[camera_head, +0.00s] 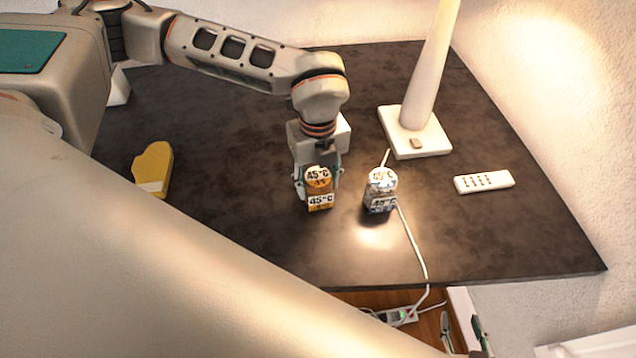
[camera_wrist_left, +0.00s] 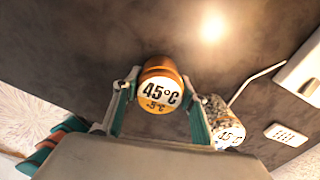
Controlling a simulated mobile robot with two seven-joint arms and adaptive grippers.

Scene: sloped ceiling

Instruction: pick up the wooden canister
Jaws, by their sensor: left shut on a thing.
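The wooden canister (camera_head: 319,201) is orange-brown with a white "45°C" label and stands upright near the middle of the dark table. It also shows in the left wrist view (camera_wrist_left: 162,68), between the two fingers. My left gripper (camera_head: 319,183) reaches it from behind and is shut on it, one finger on each side. I cannot tell whether its base touches the table. My right gripper (camera_head: 463,322) shows at the bottom edge beyond the table's front, fingers apart and empty; most of it is cut off.
A speckled grey canister (camera_head: 381,191) with a similar label stands just right of the wooden one. A white lamp (camera_head: 416,137) stands behind it, its cord crossing the table. A white remote-like strip (camera_head: 484,182) lies right, a yellow sponge-like object (camera_head: 154,168) left. Front right table is clear.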

